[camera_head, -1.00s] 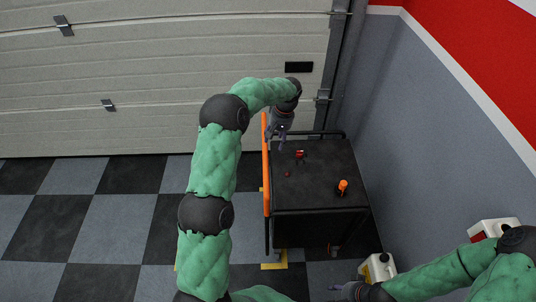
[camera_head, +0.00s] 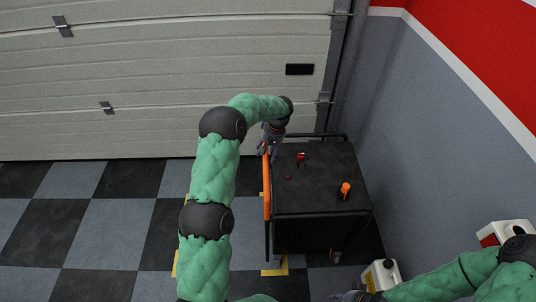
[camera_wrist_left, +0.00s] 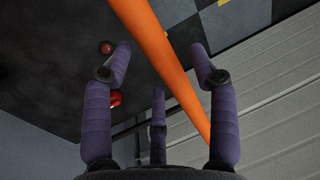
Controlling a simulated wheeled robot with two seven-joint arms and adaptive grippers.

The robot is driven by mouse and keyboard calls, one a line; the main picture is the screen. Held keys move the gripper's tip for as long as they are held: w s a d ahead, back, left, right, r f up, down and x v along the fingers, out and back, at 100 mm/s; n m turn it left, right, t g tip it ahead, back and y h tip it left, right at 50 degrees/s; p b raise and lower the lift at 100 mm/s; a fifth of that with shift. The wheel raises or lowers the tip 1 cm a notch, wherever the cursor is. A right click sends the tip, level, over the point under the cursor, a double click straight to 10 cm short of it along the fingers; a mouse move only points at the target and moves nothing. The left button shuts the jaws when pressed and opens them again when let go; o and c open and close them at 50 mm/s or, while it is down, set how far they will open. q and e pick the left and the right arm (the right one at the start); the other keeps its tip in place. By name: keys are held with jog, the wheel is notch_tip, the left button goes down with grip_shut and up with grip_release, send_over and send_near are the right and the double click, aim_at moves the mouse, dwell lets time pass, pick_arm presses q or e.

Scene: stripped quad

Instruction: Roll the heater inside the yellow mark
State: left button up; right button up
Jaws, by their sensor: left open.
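The heater (camera_head: 310,228) is a dark box with an orange bar (camera_head: 267,185) along its left side, standing near the grey wall. Red knobs and an orange knob show on its top. Yellow mark pieces (camera_head: 275,268) show on the floor by its left side and farther left behind my arm. My left gripper (camera_head: 266,144) is at the far end of the orange bar. In the left wrist view its fingers (camera_wrist_left: 160,75) are spread open, with the orange bar (camera_wrist_left: 165,50) running between them. My right gripper (camera_head: 345,296) is low at the bottom edge, its fingers unclear.
A garage door (camera_head: 160,80) closes off the back, and a grey and red wall (camera_head: 425,140) stands right of the heater. White canisters (camera_head: 382,274) stand on the floor at lower right, near my right arm. The checkered floor (camera_head: 100,225) at left is clear.

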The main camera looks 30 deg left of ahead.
pick_arm(q)
jog(key=shift+f, duration=0.1)
grip_shut()
jog(key=shift+a, duration=0.1)
jog(key=s+a+p, duration=0.1)
jog(key=s+a, duration=0.6)
jog(key=a, duration=0.5)
jog(key=s+a+p, duration=0.2)
jog(key=s+a, duration=0.6)
jog(key=a, duration=0.5)
jog(key=s+a+p, duration=0.1)
jog(key=s+a, duration=0.7)
jog(key=a, duration=0.5)
jog(key=shift+s+p, duration=0.25)
jog(key=shift+p, duration=0.05)
jog(key=shift+a, duration=0.1)
grip_release()
